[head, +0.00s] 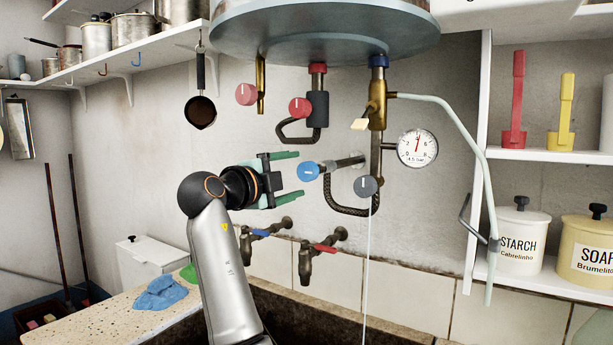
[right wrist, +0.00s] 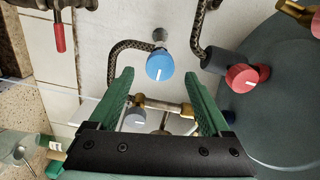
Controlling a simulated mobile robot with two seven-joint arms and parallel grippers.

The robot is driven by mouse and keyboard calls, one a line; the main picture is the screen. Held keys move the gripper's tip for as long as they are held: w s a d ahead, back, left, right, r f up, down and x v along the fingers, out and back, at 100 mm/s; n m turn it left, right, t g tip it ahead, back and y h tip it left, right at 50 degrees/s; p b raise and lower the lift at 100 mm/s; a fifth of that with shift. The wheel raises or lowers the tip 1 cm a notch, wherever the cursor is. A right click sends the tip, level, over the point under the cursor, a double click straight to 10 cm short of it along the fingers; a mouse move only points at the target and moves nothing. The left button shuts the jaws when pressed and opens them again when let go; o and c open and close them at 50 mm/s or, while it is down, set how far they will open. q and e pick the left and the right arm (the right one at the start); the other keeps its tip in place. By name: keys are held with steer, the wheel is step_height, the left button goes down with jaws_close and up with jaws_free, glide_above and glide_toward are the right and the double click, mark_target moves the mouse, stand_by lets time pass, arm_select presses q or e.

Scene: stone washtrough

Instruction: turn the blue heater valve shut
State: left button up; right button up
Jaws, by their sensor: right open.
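The blue heater valve knob (head: 308,171) is round with a white mark and sits on a metal pipe stub from the wall, under the heater tank (head: 325,30). My right gripper (head: 292,176) has green fingers, one above the other in the head view, and is open and empty. Its fingertips point at the knob from the left. In the right wrist view the blue knob (right wrist: 160,66) shows between and slightly beyond the open fingertips (right wrist: 160,76); I see no contact. The left gripper is not in view.
Red knobs (head: 300,107) (head: 246,94), a grey knob (head: 365,186), a brass valve (head: 377,105) and a gauge (head: 417,148) crowd around. Two taps with blue (head: 257,232) and red (head: 325,248) levers sit below. A thin pale stream (head: 367,265) falls below the grey knob.

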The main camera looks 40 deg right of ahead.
steer(key=shift+v, duration=2.05)
steer(key=shift+f, duration=0.1)
